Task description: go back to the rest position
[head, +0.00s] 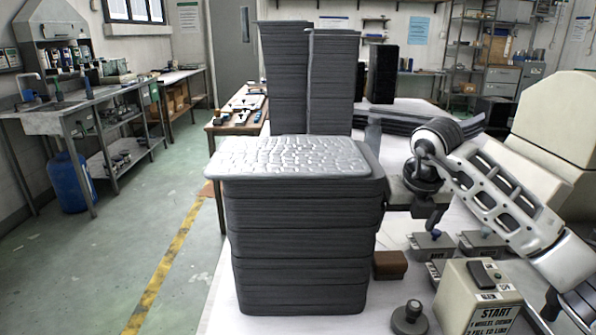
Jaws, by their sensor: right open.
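My right arm comes in from the right edge. My right gripper (432,220) points down at its end, just right of the near stack, over the bench. It is small and dark here; its jaws look open, with no panel seen between them. My left gripper is not in view. A silver, pebble-textured panel (290,157) lies flat on top of the near stack of dark grey tray panels (300,245). The gripper is apart from this panel.
Two tall dark stacks (284,75) (333,80) stand behind the near stack. A cream START box (478,300), a round knob (409,318) and a brown block (390,265) are on the white bench at right. The floor (110,260) at left is clear.

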